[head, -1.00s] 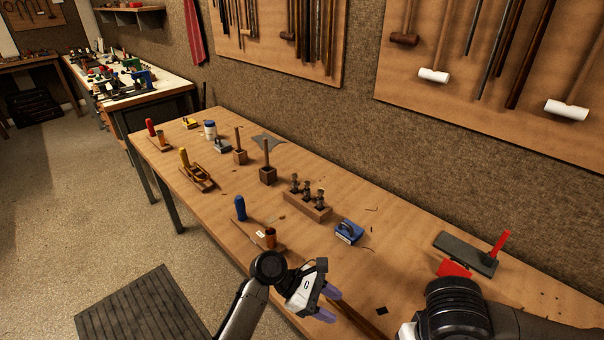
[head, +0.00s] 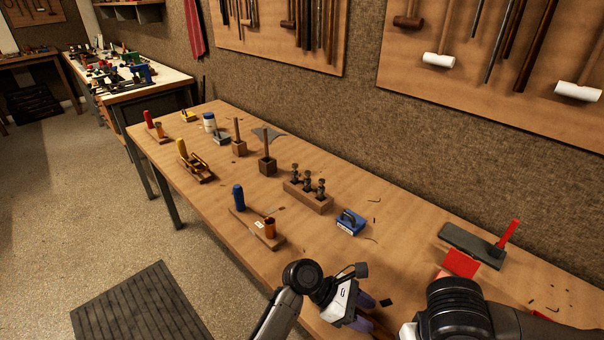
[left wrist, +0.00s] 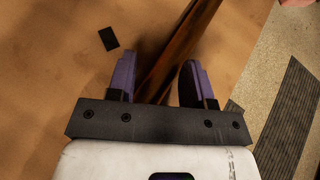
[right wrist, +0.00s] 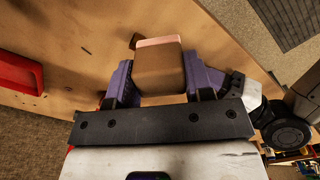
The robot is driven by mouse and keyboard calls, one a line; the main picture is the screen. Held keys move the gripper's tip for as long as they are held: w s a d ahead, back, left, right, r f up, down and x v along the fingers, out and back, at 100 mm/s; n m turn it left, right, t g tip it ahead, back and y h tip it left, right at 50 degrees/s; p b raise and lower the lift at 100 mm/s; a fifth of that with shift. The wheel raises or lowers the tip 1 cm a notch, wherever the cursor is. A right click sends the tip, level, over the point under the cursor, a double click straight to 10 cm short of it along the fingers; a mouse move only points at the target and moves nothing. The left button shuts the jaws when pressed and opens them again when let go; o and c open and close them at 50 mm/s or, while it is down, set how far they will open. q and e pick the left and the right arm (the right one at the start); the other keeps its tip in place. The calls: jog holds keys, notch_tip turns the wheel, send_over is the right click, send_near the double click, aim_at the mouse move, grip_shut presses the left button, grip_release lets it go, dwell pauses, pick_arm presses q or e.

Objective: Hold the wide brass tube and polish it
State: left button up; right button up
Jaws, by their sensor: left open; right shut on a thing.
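A long brown-brass tube (left wrist: 172,60) runs between the spread purple fingers of my left gripper (left wrist: 156,82) in the left wrist view. I cannot tell whether either finger touches it. In the head view my left gripper (head: 368,312) is open at the front edge of the bench, and a short piece of the tube (head: 378,328) shows beside it. My right gripper (right wrist: 157,78) is shut on a brown block with a pink face (right wrist: 158,66), seen in the right wrist view. In the head view my right arm hides its fingers.
A dark slab with a red handle (head: 472,240) and a red pad (head: 461,262) lie beyond my right arm. A blue tool (head: 351,223), a wooden block with several metal pieces (head: 308,197) and a blue-handled tool (head: 239,198) stand further left. The bench (head: 400,250) between is mostly clear.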

jog(key=shift+s+r, duration=0.2)
jog(key=shift+w+r, duration=0.1)
jog(key=shift+w, duration=0.1)
dwell(0.5)
dwell(0.8)
